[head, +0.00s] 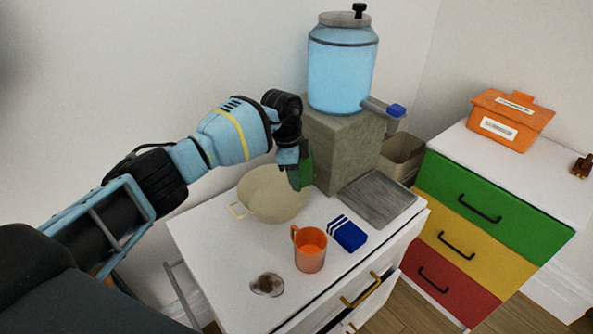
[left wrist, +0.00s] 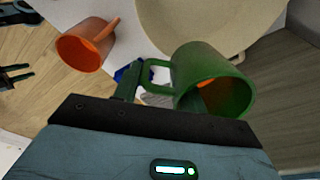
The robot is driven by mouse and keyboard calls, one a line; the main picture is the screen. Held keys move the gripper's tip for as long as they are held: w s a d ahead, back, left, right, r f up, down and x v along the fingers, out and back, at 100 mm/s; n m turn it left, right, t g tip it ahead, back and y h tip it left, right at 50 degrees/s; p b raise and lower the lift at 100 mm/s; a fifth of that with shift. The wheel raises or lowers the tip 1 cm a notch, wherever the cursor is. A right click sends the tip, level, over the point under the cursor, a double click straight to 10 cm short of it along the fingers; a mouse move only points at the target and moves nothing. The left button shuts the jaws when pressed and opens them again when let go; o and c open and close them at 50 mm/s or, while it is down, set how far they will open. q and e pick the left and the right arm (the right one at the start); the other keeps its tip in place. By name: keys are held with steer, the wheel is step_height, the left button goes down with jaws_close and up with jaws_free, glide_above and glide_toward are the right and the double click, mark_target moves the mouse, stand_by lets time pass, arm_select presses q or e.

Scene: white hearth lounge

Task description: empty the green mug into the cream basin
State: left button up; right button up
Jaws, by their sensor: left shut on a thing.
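My left gripper (head: 290,163) is shut on the green mug (head: 306,171) and holds it in the air by the basin's back right side, in front of the stone block. The gripper hides part of the mug in the head view. In the left wrist view the mug (left wrist: 193,62) shows its handle and open mouth, with something orange inside. The cream basin (head: 248,202) stands on the white cabinet top; part of it (left wrist: 158,22) shows beyond the mug in the left wrist view. A dark two-pronged end (left wrist: 16,77), seemingly my right gripper, shows small at that view's left edge.
An orange mug (head: 310,255), a blue box (head: 348,235) and a small glass dish (head: 267,285) stand in front of the basin. A blue-filled dispenser (head: 342,75) stands on a stone block (head: 345,150), with a grey tray (head: 378,199) in front.

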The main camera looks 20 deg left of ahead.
arm_select(q)
steer(key=shift+f, duration=0.65)
arm_select(e)
steer(key=shift+s+f, duration=0.25)
steer(key=shift+f, duration=0.05)
arm_select(q)
steer(key=shift+f, duration=0.1)
arm_select(e)
steer(key=shift+f, duration=0.1)
arm_select(q)
steer(key=shift+d+f+t+h+b, duration=0.15)
steer(key=shift+t+h+b, duration=0.35)
steer(key=shift+h+b, duration=1.05)
arm_select(e)
steer(key=shift+s+a+f+g, duration=0.2)
steer(key=shift+s+f+g, duration=0.3)
steer(key=shift+s+f, duration=0.8)
arm_select(q)
steer(key=shift+h, duration=0.25)
arm_select(e)
steer(key=shift+w+f, duration=0.1)
steer(key=shift+f, duration=0.1)
arm_select(q)
steer(key=shift+r+h+b, duration=0.25)
steer(key=shift+h+b, duration=0.2)
steer(key=shift+h, duration=0.25)
arm_select(e)
steer(key=shift+s+f, duration=0.45)
steer(key=shift+f, duration=0.3)
